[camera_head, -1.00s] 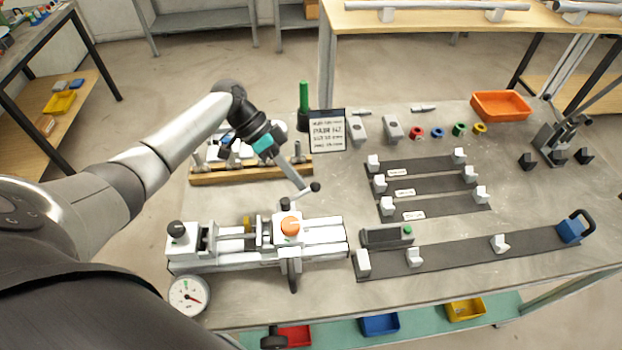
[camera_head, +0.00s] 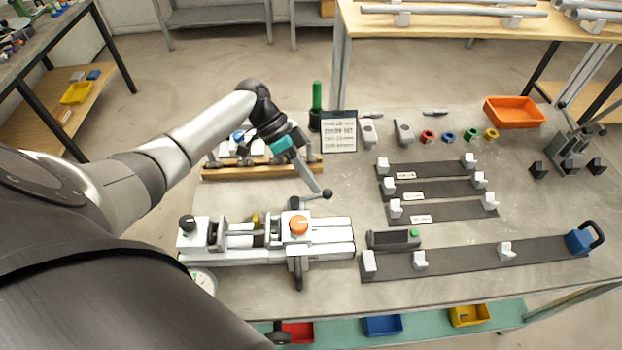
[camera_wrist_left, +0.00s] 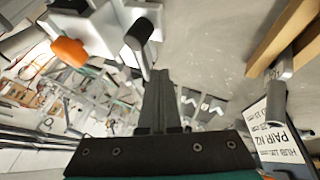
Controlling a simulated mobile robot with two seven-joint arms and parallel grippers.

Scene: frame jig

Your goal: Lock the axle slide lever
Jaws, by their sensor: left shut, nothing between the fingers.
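The axle jig (camera_head: 330,250) is a pale metal slide fixture on the table, with an orange knob (camera_head: 298,226) on its carriage. A lever with a black ball end (camera_head: 327,193) stands out behind the carriage, to the right. My left gripper (camera_head: 317,191) is shut and empty, its fingertips right beside the lever's ball end; I cannot tell if they touch. In the left wrist view, the shut fingers (camera_wrist_left: 158,98) point towards a black lever end (camera_wrist_left: 140,33), with the orange knob (camera_wrist_left: 70,50) to its left. My right gripper is not in view.
A wooden rack (camera_head: 260,172) and a small sign (camera_head: 338,130) stand behind the jig. A green post (camera_head: 316,97) rises beside the sign. Dark strips with white blocks (camera_head: 480,256) lie to the right. A dial gauge (camera_head: 204,281) is partly hidden by my arm.

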